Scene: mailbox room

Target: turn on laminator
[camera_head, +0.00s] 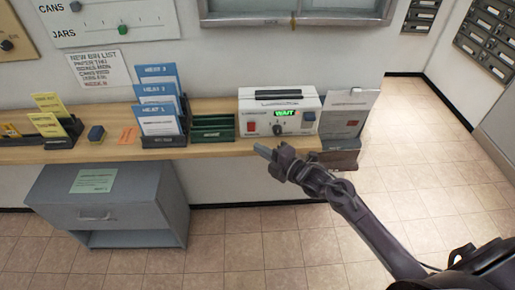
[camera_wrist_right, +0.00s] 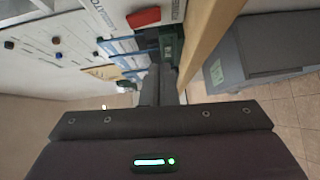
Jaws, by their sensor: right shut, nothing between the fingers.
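My left gripper is not in view.
A green tray (camera_head: 212,127) and a blue card rack (camera_head: 160,113) stand left of the laminator. A leaning panel in a holder (camera_head: 348,115) stands at its right. A grey cabinet (camera_head: 108,205) is below the shelf (camera_head: 100,150). The tiled floor at right is clear.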

